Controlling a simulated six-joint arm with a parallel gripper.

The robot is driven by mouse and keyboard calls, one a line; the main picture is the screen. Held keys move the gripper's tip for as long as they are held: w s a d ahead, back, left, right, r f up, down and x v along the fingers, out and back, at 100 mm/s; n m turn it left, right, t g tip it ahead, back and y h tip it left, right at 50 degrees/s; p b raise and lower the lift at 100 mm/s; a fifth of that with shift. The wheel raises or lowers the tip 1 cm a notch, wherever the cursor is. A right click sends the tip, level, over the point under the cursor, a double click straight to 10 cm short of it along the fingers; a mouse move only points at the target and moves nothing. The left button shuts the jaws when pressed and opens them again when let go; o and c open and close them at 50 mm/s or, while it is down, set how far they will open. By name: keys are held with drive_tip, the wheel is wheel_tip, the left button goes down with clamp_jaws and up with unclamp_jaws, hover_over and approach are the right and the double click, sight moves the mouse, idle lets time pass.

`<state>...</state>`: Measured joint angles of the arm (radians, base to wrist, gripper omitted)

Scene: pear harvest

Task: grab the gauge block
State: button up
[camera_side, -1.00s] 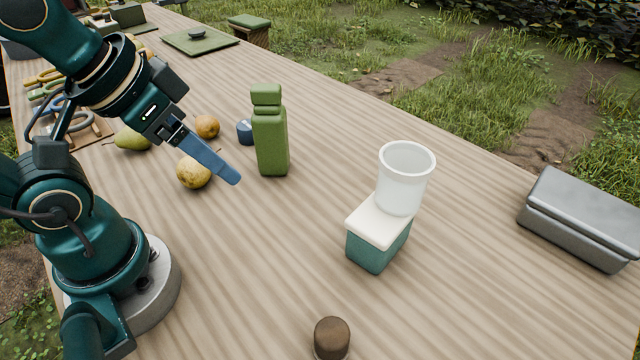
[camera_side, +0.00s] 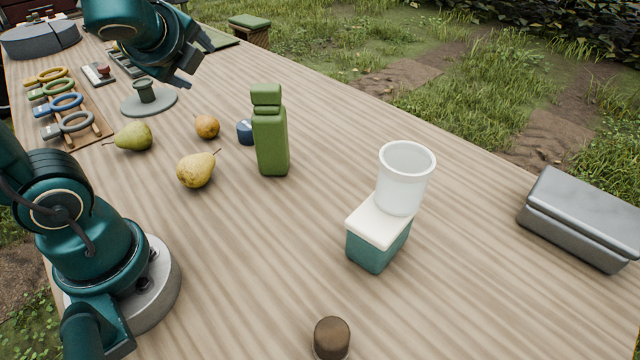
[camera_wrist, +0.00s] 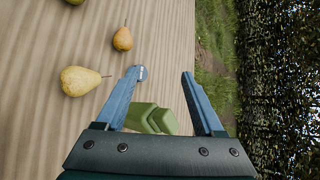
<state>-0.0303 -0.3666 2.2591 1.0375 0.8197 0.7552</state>
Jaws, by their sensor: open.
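A wooden board (camera_side: 100,132) with several coloured rings on it lies at the left of the table in the side view. It may be the gauge block, but I cannot tell for sure. My gripper (camera_side: 187,82) is above the far part of the table, to the right of the board and apart from it. In the wrist view, my gripper (camera_wrist: 161,74) has its two blue fingers spread with nothing held between them. The board does not show in the wrist view.
Pears (camera_side: 196,169) lie near the board. A green bottle (camera_side: 271,140) and small blue object (camera_side: 245,132) stand mid-table. A green post on a grey disc (camera_side: 148,103) is behind the pears. A white cup (camera_side: 404,180) stands on a teal box (camera_side: 375,250).

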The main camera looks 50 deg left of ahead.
drive_tip(key=w+a+m+t, duration=0.25)
drive_tip(key=w+m, duration=0.35)
drive_tip(key=m, duration=0.6)
approach(247, 125)
drive_tip(key=shift+w+a+f+m+t+y, duration=0.25)
drive_tip(key=shift+w+a+f+m+y, duration=0.05)
drive_tip(key=shift+w+a+f, duration=0.7)
drive_tip(key=shift+f, duration=0.05)
drive_tip(key=shift+x, duration=3.45)
drive_tip(key=shift+r, duration=0.1)
drive_tip(key=shift+c, duration=0.3)
drive_tip(key=c, duration=1)
